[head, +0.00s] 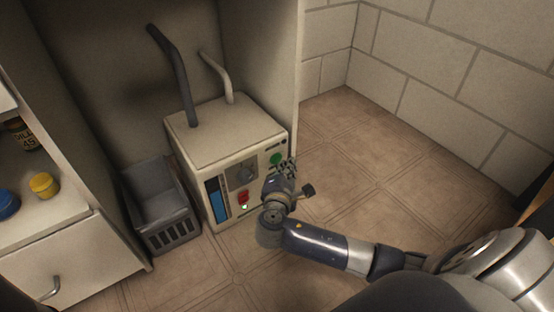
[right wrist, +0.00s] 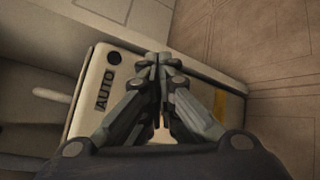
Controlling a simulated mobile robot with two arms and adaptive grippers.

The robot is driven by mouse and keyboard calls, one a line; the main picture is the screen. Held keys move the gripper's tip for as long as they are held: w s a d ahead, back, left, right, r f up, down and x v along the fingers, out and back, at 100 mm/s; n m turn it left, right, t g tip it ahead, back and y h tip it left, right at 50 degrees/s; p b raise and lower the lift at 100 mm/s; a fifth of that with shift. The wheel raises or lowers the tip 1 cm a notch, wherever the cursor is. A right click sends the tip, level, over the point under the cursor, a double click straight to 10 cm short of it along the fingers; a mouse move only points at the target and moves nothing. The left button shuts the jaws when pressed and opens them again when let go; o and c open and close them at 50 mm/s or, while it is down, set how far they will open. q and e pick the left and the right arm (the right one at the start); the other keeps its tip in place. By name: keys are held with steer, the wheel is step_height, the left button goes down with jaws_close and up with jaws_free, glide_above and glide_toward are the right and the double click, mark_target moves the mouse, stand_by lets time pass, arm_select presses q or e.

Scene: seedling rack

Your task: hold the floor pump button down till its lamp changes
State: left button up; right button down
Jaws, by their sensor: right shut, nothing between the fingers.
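The floor pump (head: 220,140) is a cream box standing on the floor, with two hoses at its top. Its front has a blue level strip (head: 214,198), a grey dial (head: 241,173), a red part (head: 243,196) and a small lit green spot (head: 244,207), perhaps the lamp. A round green part, likely the button (head: 277,158), is at the upper right of the front. My right gripper (head: 286,166) is shut and empty, its fingertips close to the green part; contact cannot be told. In the right wrist view the shut fingertips (right wrist: 158,58) hide what is behind them.
A grey slotted crate (head: 170,236) stands left of the pump. A white cabinet (head: 70,262) with a yellow jar (head: 44,185) and a blue jar (head: 8,204) is at the far left. Tiled floor (head: 380,150) is free to the right, up to a block wall (head: 470,70).

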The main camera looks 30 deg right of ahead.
steer(key=shift+w+r, duration=0.1)
stand_by(0.5)
steer(key=shift+w+p, duration=0.3)
steer(key=shift+p, duration=0.05)
steer(key=shift+w+a, duration=0.1)
steer(key=shift+w, duration=0.35)
stand_by(1.7)
steer(key=shift+s, duration=0.1)
steer(key=shift+s+p, duration=0.75)
steer(key=shift+p, duration=0.15)
